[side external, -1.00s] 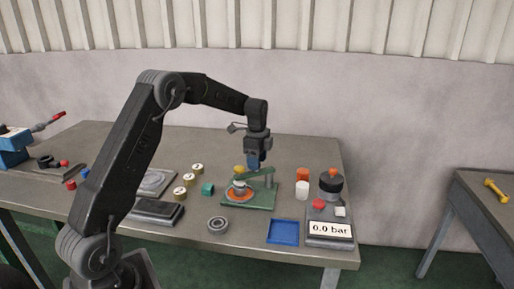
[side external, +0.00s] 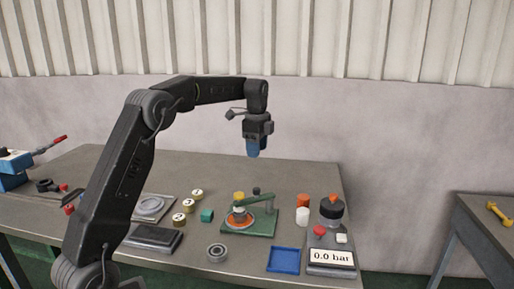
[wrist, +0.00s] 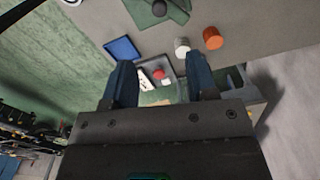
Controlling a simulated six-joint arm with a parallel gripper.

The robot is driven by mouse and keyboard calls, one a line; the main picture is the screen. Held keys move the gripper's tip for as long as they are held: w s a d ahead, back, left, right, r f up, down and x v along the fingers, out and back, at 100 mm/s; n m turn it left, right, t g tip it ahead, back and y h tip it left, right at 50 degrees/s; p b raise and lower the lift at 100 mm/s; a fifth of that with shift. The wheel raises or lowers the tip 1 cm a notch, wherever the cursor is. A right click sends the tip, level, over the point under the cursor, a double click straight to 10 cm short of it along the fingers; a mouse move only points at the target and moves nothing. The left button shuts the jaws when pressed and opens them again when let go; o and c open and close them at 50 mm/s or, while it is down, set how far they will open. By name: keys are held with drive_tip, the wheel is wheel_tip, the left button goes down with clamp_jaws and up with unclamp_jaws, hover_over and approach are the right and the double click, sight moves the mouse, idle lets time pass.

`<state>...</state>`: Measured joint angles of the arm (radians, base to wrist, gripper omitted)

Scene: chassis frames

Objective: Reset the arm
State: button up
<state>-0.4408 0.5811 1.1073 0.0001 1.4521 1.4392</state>
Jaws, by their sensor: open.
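My gripper (side external: 257,146) hangs in the air above the back of the workbench, with its blue fingers pointing down. In the wrist view my gripper (wrist: 164,86) shows two blue fingers set wide apart with nothing between them. Below it on the bench is a green fixture (side external: 262,228) with an arm, an orange disc (side external: 239,223) and a yellow-topped part (side external: 239,197). The gripper is clear of the fixture and touches nothing.
Air above the bench is free.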

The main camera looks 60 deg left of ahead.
drive_tip(key=s+d+r+n+t, duration=0.3)
drive_tip(key=s+d+r+n, duration=0.3)
drive_tip(key=s+d, duration=0.7)
drive_tip(key=s+d+f+n+t, duration=0.1)
drive_tip(key=s+d+f+n, duration=0.1)
drive_tip(key=s+d, duration=0.3)
drive_tip(key=s+d+f+n+t, duration=0.1)
drive_tip(key=s+d+f+n, duration=0.2)
drive_tip(key=s, duration=0.8)
drive_tip(key=shift+d+f+t, duration=0.3)
drive_tip(key=shift+d+f, duration=0.1)
drive_tip(key=shift+d, duration=0.45)
